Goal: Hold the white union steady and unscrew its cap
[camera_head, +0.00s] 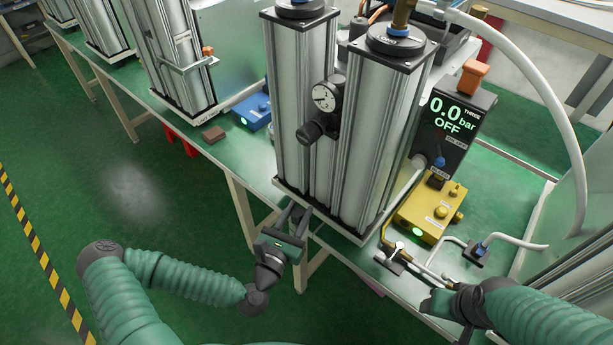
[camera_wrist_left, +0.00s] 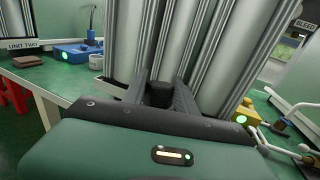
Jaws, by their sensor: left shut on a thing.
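My left gripper (camera_head: 291,220) is at the foot of the front twin columns, by the table's front edge. In the left wrist view its two dark fingers (camera_wrist_left: 160,95) are on either side of a short black cylindrical piece (camera_wrist_left: 159,92), and it is shut on it. I cannot tell whether this piece is part of the white union or its cap. No white union shows clearly between the fingers. My right gripper (camera_head: 440,303) is low at the right, in front of the table edge; its fingers are not clear.
Tall metal columns (camera_head: 345,160) with a pressure gauge (camera_head: 324,97) stand close above my left gripper. A yellow box (camera_head: 430,213), a black display (camera_head: 457,122) reading 0.0 bar OFF, and white hoses are at the right. A blue box (camera_head: 252,113) is behind left.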

